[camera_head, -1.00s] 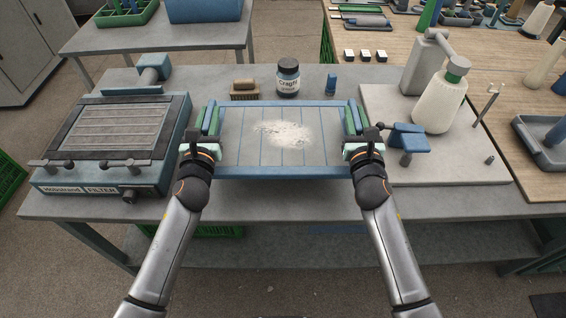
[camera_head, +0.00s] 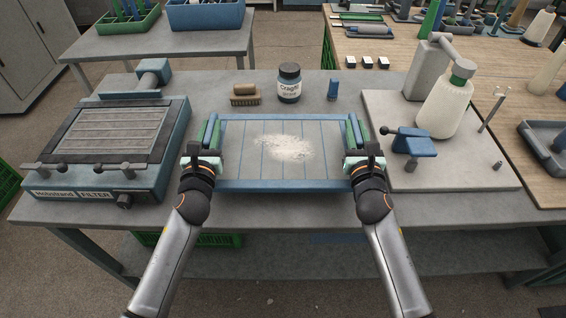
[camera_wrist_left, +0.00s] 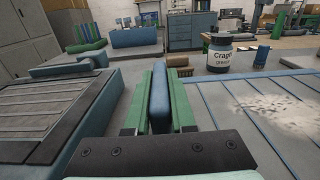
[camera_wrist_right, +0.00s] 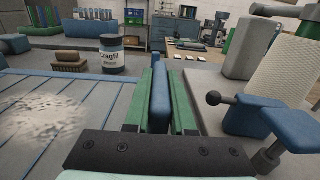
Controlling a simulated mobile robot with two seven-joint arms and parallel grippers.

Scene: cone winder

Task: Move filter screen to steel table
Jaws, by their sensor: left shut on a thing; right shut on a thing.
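The filter screen (camera_head: 250,174) is a grey mesh panel with a blue frame and thin blue ribs, with a pale powdery patch (camera_head: 287,148) near its middle. My left gripper (camera_head: 211,133) is shut on the screen's left side rail, and the blue rail shows between its green fingers in the left wrist view (camera_wrist_left: 159,98). My right gripper (camera_head: 354,133) is shut on the right side rail, which shows likewise in the right wrist view (camera_wrist_right: 160,98). The screen looks level over the grey table (camera_head: 300,214); I cannot tell whether it touches it.
A blue filter unit (camera_head: 98,190) with a slatted top stands left. A brush (camera_head: 245,96), a labelled jar (camera_head: 289,84) and a small blue bottle (camera_head: 333,90) stand behind the screen. A blue clamp-like device (camera_head: 412,143) and a yarn cone (camera_head: 440,108) stand close on the right.

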